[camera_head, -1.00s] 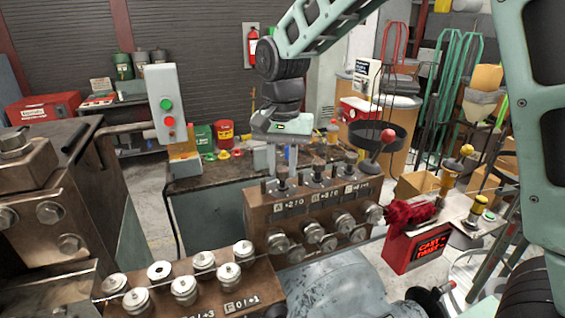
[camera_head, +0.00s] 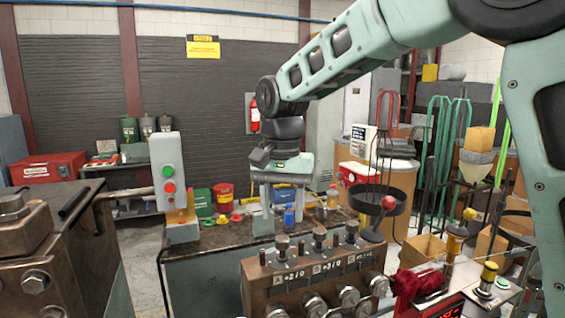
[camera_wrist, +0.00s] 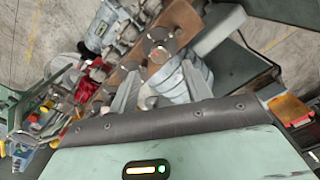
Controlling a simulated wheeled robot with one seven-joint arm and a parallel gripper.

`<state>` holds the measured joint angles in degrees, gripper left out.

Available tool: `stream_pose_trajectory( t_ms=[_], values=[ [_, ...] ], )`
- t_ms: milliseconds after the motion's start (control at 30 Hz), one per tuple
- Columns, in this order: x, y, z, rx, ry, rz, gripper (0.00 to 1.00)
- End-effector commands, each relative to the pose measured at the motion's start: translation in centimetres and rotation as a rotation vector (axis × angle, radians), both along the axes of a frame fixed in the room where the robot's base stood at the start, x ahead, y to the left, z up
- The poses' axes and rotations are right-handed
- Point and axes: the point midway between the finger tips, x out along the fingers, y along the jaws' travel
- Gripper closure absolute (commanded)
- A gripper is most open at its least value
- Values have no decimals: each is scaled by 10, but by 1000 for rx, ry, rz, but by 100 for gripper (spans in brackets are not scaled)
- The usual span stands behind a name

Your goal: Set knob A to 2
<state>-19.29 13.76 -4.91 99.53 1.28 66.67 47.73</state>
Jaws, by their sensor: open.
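Knob A (camera_head: 283,245) is a small dark metal knob on top of the brown block, above the label with "A" and "+2/0" (camera_head: 290,277). It is the leftmost of the three knobs in the head view. My gripper (camera_head: 281,218) is open and empty, fingers pointing down, just above and behind knob A in that view. In the wrist view the two grey fingers of my gripper (camera_wrist: 160,80) are spread apart. A round metal knob (camera_wrist: 160,45) shows beyond the fingertips; I cannot tell if it is knob A. The knob's exact setting is too small to read.
Knobs B (camera_head: 320,237) and C (camera_head: 352,230) stand close on the right. Large bolts (camera_head: 315,303) stick out of the block's front. A button box (camera_head: 168,170) stands at left. A dark tray with a red ball (camera_head: 388,202) stands at right.

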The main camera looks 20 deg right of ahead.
Motion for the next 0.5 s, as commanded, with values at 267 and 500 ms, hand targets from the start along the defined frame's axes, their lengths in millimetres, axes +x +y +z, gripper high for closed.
stream_pose_trajectory(
  t_ms=[267,500],
  values=[
    [1,0,65,2,-6,0,51],
    [1,0,105,0,-4,-1,51]
  ],
)
